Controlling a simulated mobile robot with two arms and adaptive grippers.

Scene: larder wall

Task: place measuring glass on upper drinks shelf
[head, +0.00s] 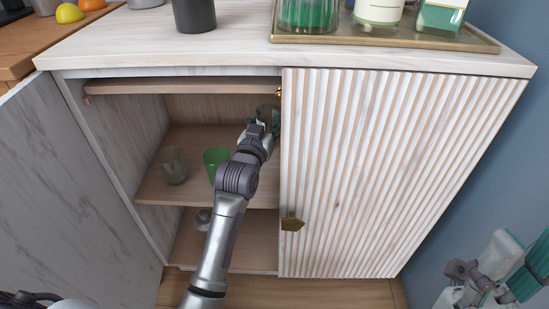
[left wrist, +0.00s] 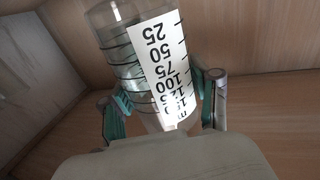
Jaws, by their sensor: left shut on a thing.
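My left gripper (head: 262,132) reaches into the open left side of the cabinet, beside the closed right door. It is shut on the measuring glass (head: 268,113), a clear cylinder seen only in part in the head view. In the left wrist view the measuring glass (left wrist: 122,48) shows a white scale label with black numbers, between the teal fingers of the left gripper (left wrist: 160,104). The glass is above the upper drinks shelf (head: 150,187); whether its base touches wood I cannot tell. My right gripper (head: 488,280) is at the lower right, outside the cabinet; its opening is unclear.
A clear glass (head: 173,166) and a green cup (head: 214,160) stand on the same shelf, left of my arm. A small jar (head: 203,219) is on the lower shelf. The ribbed door (head: 390,170) borders the opening's right. A tray (head: 400,40) with bottles is on top.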

